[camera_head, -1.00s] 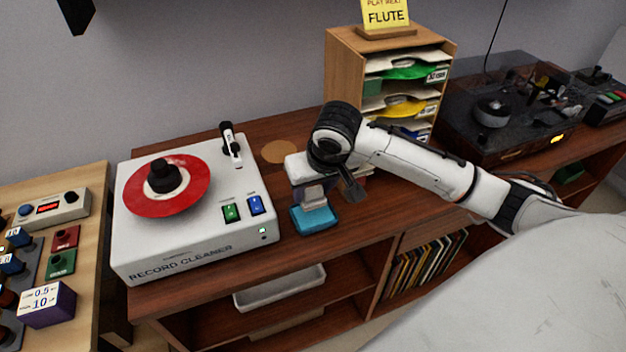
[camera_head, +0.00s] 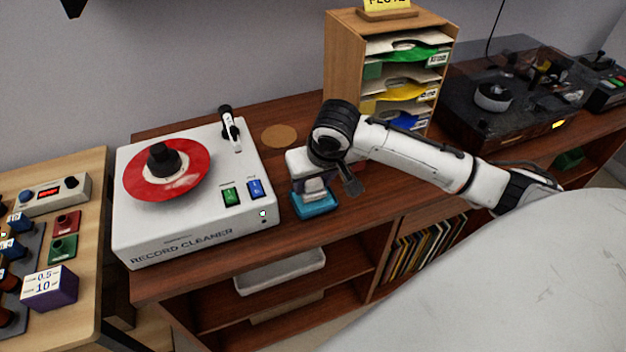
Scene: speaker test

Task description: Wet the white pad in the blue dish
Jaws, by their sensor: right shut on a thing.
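The blue dish (camera_head: 316,210) sits on the wooden bench, just right of the record cleaner (camera_head: 195,195). My right gripper (camera_head: 318,181) points down over the dish and is shut on the white pad (camera_head: 313,187). The pad's lower end is at the dish, within its rim in the picture. I cannot tell whether it touches the bottom or any liquid, as the gripper and the dish's near wall hide that part. My left gripper is not in view.
A wooden sorter (camera_head: 345,65) with coloured sleeves stands behind my right arm. A turntable (camera_head: 500,105) under a dark cover is at the right. A round cork-coloured mat (camera_head: 279,136) lies on the bench.

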